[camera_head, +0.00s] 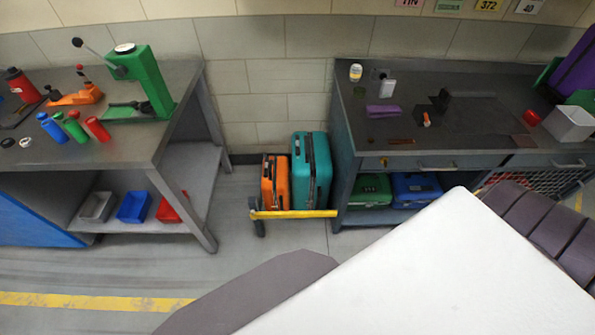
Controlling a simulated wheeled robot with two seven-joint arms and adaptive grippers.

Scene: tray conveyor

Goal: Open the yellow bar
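The yellow bar (293,214) lies level across the gap between the two workbenches. Its left end meets a short dark grey post (258,222), and its right end reaches the front left leg of the right workbench. An orange suitcase (275,183) and a teal suitcase (311,170) stand upright behind the bar. Neither of my grippers is in view. A large white surface and dark grey parts, which seem to be mine, cover the lower middle and right.
The left workbench (190,85) carries a green press (150,83) and several bottles, with bins on its lower shelf. The right workbench (345,110) has drawers and toolboxes below. Grey floor (215,265) in front of the bar is clear, with a yellow line (90,301) at left.

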